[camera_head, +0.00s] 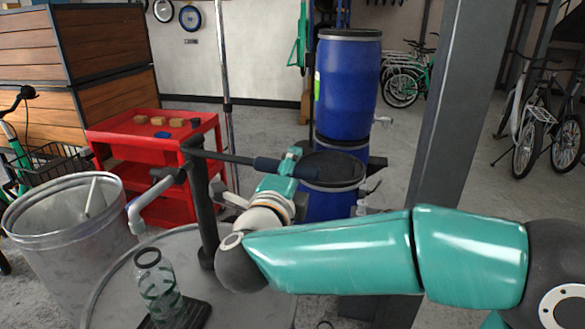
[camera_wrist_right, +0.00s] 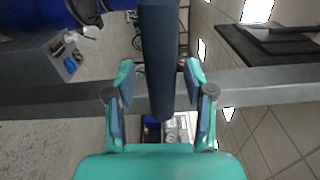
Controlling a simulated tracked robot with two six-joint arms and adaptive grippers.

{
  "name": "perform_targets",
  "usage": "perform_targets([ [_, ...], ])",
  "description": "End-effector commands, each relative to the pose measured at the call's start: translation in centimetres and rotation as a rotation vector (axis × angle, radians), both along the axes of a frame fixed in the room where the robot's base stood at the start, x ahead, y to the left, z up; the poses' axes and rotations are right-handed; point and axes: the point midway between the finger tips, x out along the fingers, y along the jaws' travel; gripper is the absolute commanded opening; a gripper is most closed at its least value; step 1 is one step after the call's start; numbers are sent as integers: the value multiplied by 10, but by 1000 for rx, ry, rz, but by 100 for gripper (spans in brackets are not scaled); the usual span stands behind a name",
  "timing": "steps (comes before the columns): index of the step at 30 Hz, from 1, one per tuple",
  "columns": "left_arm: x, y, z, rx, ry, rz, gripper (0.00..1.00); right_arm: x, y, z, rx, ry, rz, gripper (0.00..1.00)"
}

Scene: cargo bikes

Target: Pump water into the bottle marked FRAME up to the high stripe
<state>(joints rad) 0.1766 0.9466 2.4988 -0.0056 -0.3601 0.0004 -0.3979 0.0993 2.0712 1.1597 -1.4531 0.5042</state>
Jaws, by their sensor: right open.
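A clear bottle (camera_head: 160,287) with green stripes and a dark rim stands upright on a dark pad (camera_head: 195,313). I cannot read a marking or make out a water level. The grey pump spout (camera_head: 138,209) ends above the bottle's mouth, slightly left of it in the picture. The dark pump post (camera_head: 203,215) carries a lever with a dark blue grip (camera_head: 275,166). My right gripper (camera_head: 290,168) is at the grip end. In the right wrist view its fingers (camera_wrist_right: 160,85) are open, one on each side of the grip (camera_wrist_right: 158,40). My left gripper is out of view.
The pump stands on a round grey top (camera_head: 110,300). A metal bin (camera_head: 70,230) is at left, a red cart (camera_head: 150,155) behind it. Blue barrels (camera_head: 345,80) stand behind my right gripper. A grey pillar (camera_head: 455,100) rises at right, with bikes beyond.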

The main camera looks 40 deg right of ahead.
Motion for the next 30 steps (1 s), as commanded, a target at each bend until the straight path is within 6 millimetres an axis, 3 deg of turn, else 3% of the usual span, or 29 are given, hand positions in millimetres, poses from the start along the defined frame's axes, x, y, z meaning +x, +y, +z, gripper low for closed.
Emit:
perform_targets([
  [7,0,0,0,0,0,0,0,0,0,0,0,0,0,53],
  [17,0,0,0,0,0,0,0,0,-1,-1,1,1,0,0],
  [30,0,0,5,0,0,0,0,2,2,3,-8,15,4,0],
])
